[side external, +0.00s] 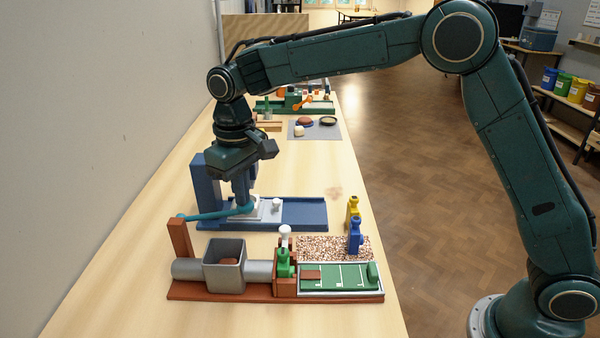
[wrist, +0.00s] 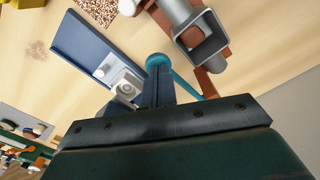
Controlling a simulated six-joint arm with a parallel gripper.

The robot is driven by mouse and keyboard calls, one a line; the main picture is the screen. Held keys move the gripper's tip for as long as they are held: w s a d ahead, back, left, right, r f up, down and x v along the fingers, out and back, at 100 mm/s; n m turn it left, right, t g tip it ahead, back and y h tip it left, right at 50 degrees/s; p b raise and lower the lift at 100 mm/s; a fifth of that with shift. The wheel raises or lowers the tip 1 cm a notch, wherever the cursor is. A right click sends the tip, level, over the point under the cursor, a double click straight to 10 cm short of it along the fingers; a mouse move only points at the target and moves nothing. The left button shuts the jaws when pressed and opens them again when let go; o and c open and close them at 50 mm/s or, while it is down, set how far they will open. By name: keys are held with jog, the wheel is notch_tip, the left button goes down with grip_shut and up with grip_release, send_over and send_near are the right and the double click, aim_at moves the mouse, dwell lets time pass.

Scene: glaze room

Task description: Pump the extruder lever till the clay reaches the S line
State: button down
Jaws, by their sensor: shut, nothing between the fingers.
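The clay extruder has a grey barrel (side external: 187,268), a square grey hopper (side external: 224,252) with brown clay inside, and a reddish-brown base (side external: 225,293). Its teal lever (side external: 215,214) runs from a brown post (side external: 181,243) to a round knob (wrist: 157,61). My gripper (side external: 244,203) points down, shut and empty, with its fingertips right at the knob; I cannot tell if they touch. A short brown clay piece (side external: 311,274) lies at the left end of a green board (side external: 345,282) with white cross lines. The line letters are too small to read.
A blue machine (side external: 305,213) with a white-grey block stands just behind the extruder, near my gripper. Yellow (side external: 352,211) and blue (side external: 355,238) figures stand by a speckled slab (side external: 325,246). A grey mat (side external: 326,132) with small items lies farther back. The wall is left.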

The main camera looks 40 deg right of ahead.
jog(key=shift+r, duration=1.55)
jog(key=shift+r, duration=0.1)
notch_tip(320, 180, up, 5)
jog(key=shift+f, duration=0.1)
dwell(0.4)
